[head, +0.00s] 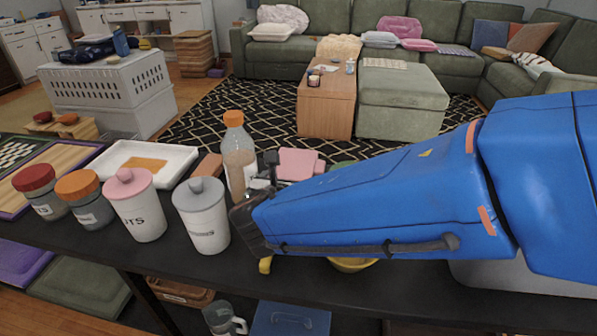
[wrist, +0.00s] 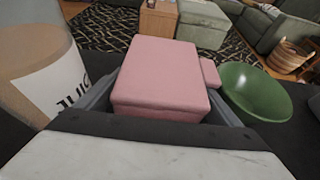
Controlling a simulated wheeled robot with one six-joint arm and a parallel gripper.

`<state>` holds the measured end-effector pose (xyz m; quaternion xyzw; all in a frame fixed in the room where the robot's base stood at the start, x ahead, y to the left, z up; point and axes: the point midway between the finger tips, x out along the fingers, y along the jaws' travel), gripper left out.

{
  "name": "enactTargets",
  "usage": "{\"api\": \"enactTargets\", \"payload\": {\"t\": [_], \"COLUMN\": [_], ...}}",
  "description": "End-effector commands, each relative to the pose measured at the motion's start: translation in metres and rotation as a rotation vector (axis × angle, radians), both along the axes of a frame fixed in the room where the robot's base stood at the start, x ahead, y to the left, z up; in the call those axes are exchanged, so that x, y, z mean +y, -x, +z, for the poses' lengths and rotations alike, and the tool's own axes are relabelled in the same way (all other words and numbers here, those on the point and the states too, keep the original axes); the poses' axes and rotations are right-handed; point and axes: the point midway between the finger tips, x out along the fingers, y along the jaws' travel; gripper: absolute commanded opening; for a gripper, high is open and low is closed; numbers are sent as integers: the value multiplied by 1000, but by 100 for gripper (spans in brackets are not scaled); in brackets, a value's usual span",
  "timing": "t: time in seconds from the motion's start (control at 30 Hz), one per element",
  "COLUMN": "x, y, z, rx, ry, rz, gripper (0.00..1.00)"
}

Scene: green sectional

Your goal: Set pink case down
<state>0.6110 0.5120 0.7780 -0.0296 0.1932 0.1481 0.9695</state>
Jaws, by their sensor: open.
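The pink case (wrist: 163,72) fills the middle of the wrist view, a box with rounded edges and a small pink piece at its right side. In the head view the pink case (head: 299,163) shows just beyond my gripper (head: 266,178), partly hidden by it. My gripper is open, with its grey fingers on either side of the case's near part in the wrist view. Whether they touch it is not clear. The case looks upright; its underside is hidden, so I cannot tell whether it rests on the dark table (head: 190,276).
A bottle with an orange cap (head: 239,150) stands close left of my gripper. A green bowl (wrist: 256,92) is close right of the case. Two lidded cups (head: 203,215), two jars and a white tray (head: 180,157) occupy the table's left. A yellow bowl (head: 352,265) sits below my arm.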

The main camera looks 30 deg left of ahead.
Motion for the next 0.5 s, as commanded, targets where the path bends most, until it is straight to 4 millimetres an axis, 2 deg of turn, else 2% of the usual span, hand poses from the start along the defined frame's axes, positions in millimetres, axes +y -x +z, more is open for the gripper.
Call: {"api": "enactTargets", "payload": {"t": [0.2,0.23,0.37,0.5], "x": [0,0,0,0], "y": [1,1,1,1], "z": [-1,-1,-1,0], "rx": [0,0,0,-1], "ry": [0,0,0,-1], "rz": [1,1,1,1], "gripper": [88,85,54,50]}}
